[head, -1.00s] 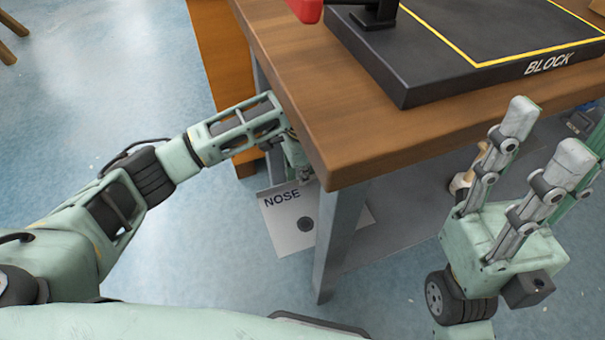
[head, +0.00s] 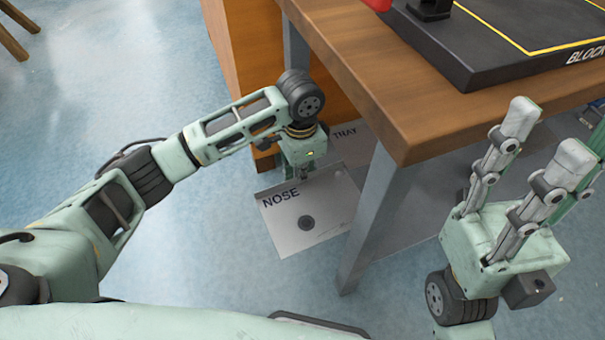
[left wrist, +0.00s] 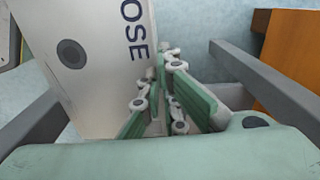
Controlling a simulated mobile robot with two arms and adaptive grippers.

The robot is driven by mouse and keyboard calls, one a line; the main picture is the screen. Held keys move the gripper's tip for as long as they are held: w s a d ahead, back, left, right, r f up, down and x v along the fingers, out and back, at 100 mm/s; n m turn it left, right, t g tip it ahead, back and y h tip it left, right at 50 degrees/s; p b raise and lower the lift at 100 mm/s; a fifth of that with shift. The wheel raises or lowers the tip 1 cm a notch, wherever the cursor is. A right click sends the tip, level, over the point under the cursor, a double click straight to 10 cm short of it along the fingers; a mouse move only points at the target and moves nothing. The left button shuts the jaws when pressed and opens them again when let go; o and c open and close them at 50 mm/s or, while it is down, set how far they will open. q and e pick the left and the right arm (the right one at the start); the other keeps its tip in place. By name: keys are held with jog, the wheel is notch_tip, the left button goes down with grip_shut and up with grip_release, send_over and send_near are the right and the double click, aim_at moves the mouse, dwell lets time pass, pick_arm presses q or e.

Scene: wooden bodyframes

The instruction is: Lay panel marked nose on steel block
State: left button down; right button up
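The panel marked NOSE (head: 325,215) is a light grey plate with a dark round spot, tilted beside the table and below its top. My left gripper (head: 307,172) is shut on the panel's upper edge near the lettering. In the left wrist view the panel (left wrist: 100,85) lies along the gripper's fingers (left wrist: 160,100), though the contact is partly hidden. The steel block (head: 472,42), dark with a yellow outline and a BLOCK label, lies on the table and is cut off by the frame. My right gripper (head: 547,133) is open and empty, fingers upward, in front of the table.
The wooden table (head: 440,120) has its near corner and a grey leg (head: 368,220) just right of the panel. A wooden cabinet (head: 240,60) stands behind. The floor at left is open.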

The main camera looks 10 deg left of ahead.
pick_arm(q)
jog(key=s+a+r+n, duration=0.3)
jog(key=r+n, duration=0.2)
jog(key=r, duration=0.3)
jog(key=s+a+r+n, duration=0.3)
jog(key=a+r+n, duration=0.1)
jog(key=r, duration=0.4)
jog(key=shift+s+a+n, duration=0.15)
jog(key=shift+a+n, duration=0.05)
jog(key=shift+n, duration=0.5)
jog(key=shift+s+a, duration=0.1)
jog(key=shift+a, duration=0.1)
